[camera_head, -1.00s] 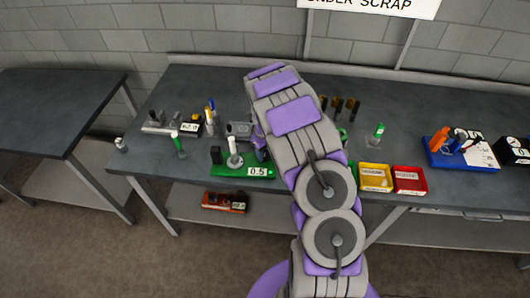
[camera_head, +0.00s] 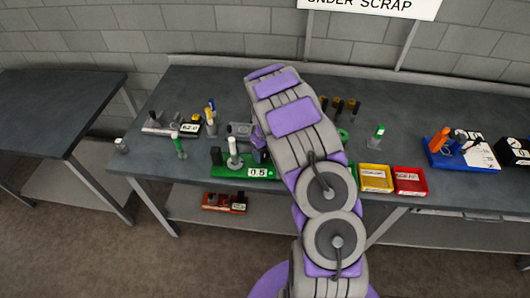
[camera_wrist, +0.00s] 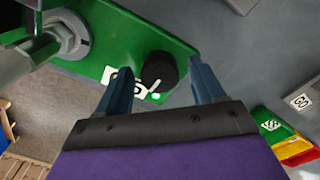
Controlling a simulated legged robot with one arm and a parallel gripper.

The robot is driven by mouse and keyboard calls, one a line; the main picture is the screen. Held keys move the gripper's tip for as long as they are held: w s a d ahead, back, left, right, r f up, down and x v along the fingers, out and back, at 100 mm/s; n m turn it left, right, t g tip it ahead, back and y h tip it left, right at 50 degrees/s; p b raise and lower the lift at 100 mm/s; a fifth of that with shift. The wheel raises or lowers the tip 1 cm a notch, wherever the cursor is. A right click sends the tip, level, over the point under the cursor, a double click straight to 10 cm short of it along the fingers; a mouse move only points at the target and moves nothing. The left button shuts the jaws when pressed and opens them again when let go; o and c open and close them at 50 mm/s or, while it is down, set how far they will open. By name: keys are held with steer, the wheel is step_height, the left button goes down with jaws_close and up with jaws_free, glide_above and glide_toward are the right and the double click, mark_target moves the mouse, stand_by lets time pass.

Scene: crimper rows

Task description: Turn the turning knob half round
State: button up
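The turning knob (camera_wrist: 159,70) is a black round knob on a green base plate (camera_wrist: 178,42) in the wrist view. My gripper (camera_wrist: 160,66) is open, with one blue-grey finger on each side of the knob. A gap shows on both sides, wider on the right. A white display (camera_wrist: 122,82), partly covered by the left finger, and a lit green lamp (camera_wrist: 155,96) sit beside the knob. In the head view the green base (camera_head: 226,170) is at the bench's front edge and its display (camera_head: 258,172) reads 0.5. My arm and gripper (camera_head: 258,142) hide the knob there.
A grey metal fitting (camera_wrist: 68,35) stands left of the knob in the wrist view. Yellow (camera_head: 376,178) and red (camera_head: 410,181) bins lie right of my arm.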

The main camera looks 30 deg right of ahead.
mark_target(265, 153)
step_height(265, 153, up, 17)
steer(key=p, duration=0.1)
steer(key=shift+r, duration=0.15)
stand_by(0.5)
stand_by(0.6)
